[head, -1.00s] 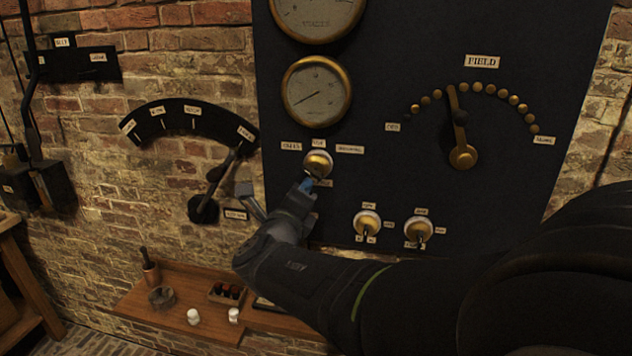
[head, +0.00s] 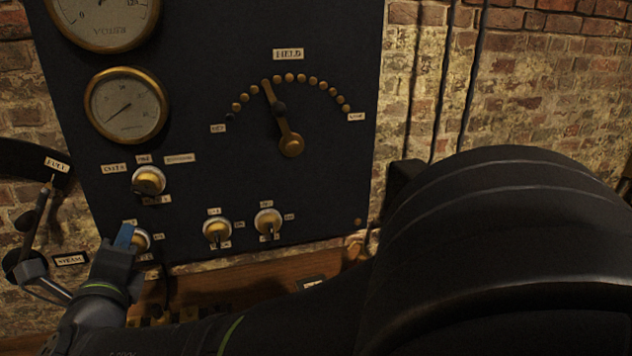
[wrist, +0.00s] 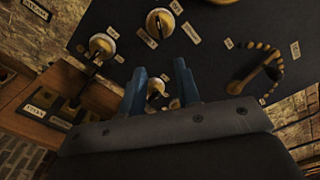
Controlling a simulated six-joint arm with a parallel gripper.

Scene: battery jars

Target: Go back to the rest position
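My gripper (head: 124,232) is at the lower left of the head view, in front of a dark panel (head: 205,130). Its blue fingers overlap the view of a lower-left brass knob (head: 142,241); whether they touch it cannot be told there. In the wrist view my gripper (wrist: 157,66) shows two blue fingers standing apart. Nothing is held between them. A small brass knob (wrist: 155,87) shows in the gap, beyond the fingers. My arm runs along the bottom of the head view to the right.
The panel carries another brass knob (head: 149,180) above, two lower knobs (head: 217,230) (head: 268,223), a lever (head: 281,122) under the FIELD label, and gauges (head: 126,105). A wooden shelf (head: 230,286) lies below. A lever (head: 38,215) stands on the left wall.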

